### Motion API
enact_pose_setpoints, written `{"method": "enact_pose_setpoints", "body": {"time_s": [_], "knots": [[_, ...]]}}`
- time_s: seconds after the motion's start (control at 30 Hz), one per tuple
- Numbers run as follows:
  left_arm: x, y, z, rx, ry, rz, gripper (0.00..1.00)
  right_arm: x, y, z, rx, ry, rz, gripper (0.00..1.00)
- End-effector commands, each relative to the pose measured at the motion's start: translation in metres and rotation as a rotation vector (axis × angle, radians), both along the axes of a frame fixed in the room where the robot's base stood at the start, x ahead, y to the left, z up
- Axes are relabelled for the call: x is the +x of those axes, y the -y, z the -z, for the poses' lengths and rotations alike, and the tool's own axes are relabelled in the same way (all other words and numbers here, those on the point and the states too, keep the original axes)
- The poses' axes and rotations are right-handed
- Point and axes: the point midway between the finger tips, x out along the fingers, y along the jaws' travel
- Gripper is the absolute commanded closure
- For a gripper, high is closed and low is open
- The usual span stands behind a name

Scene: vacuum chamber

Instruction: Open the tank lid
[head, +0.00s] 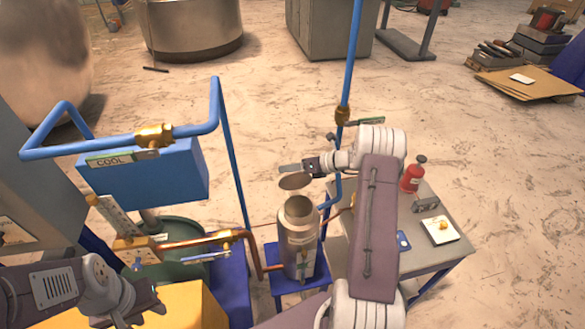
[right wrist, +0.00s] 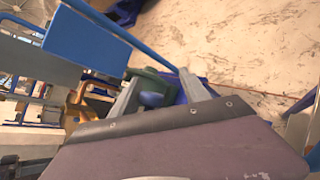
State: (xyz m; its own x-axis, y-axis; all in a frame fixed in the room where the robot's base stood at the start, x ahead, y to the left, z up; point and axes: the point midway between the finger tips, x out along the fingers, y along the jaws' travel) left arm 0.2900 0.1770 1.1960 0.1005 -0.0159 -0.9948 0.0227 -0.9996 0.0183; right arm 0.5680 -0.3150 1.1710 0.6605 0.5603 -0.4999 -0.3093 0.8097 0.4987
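The tank (head: 298,249) is a silver upright cylinder on a blue stand in the head view. Its round lid (head: 295,181) shows as a brownish disc above the tank's mouth, and the dark opening is visible below it. My right gripper (head: 283,168) is just above the lid, pointing left. My left gripper (head: 143,312) is low at the left near a yellow box, fingers apart and empty.
Blue pipes, a blue box (head: 145,176) with a COOL label and a copper pipe (head: 190,243) stand left of the tank. A grey table (head: 425,265) with a red bottle (head: 412,177) stands at right. Open floor lies behind.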

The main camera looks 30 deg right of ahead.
Motion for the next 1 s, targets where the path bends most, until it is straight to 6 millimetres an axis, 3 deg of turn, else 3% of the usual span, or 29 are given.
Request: {"method": "enact_pose_setpoints", "body": {"time_s": [0.43,0.8,1.0], "knots": [[0.000,0.000,0.003,0.000,0.000,0.000,0.64,-0.002,0.005,-0.003,-0.001,0.004,0.005,0.51],[0.000,0.000,0.033,0.000,0.000,0.000,0.64,-0.052,0.045,-0.039,-0.005,0.007,0.006,0.51],[0.000,0.000,0.034,0.000,0.000,0.000,0.64,-0.062,0.051,-0.048,-0.002,0.004,0.003,0.51]]}}
